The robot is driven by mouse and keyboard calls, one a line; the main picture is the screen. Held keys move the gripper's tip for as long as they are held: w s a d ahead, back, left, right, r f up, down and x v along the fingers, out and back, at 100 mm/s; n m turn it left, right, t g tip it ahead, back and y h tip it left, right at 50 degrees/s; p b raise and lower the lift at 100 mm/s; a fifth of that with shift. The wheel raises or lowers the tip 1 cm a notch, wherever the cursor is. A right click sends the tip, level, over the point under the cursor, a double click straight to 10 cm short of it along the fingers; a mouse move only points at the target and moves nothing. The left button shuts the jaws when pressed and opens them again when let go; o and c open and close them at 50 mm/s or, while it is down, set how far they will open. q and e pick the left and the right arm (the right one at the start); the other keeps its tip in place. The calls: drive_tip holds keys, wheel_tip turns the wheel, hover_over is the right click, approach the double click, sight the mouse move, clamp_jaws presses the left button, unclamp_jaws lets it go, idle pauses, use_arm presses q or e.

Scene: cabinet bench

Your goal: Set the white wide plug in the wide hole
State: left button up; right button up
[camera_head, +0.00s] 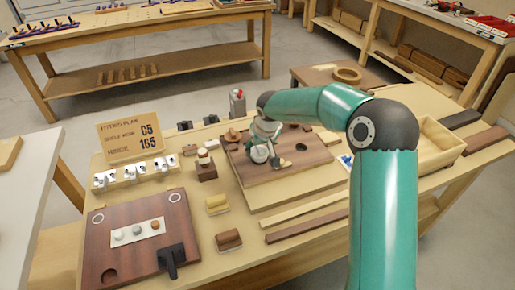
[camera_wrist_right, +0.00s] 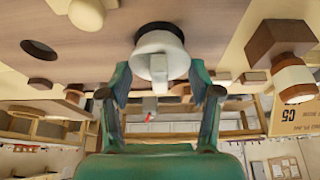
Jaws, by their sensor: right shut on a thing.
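The white wide plug (camera_wrist_right: 160,52) is between the fingertips of my right gripper (camera_wrist_right: 160,72) in the right wrist view, and the gripper is shut on it. A dark round hole (camera_wrist_right: 160,28) shows as a crescent just behind the plug's rim. The plug hides most of this hole, and I cannot tell whether the plug is inside it or just over it. In the head view the plug (camera_head: 260,154) is at the left part of the brown board (camera_head: 322,173), under my right gripper (camera_head: 262,148). My left gripper is not in view.
Another dark hole (camera_wrist_right: 38,50) is open in the board. A tan peg (camera_head: 284,163) stands close to the right gripper. A brown block with a white-and-brown piece (camera_head: 206,168) stands left of the board. A dark red panel (camera_head: 135,240) lies at the front left.

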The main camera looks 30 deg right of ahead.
drive_tip(key=shift+f+b, duration=1)
idle(0.9)
drive_tip(key=o, duration=0.9)
drive_tip(key=shift+o, duration=0.2)
drive_tip(key=shift+o, duration=0.8)
drive_tip(key=shift+r, duration=0.25)
drive_tip(key=shift+r+p, duration=2.6)
drive_tip(key=shift+r, duration=1)
drive_tip(key=shift+s, duration=0.1)
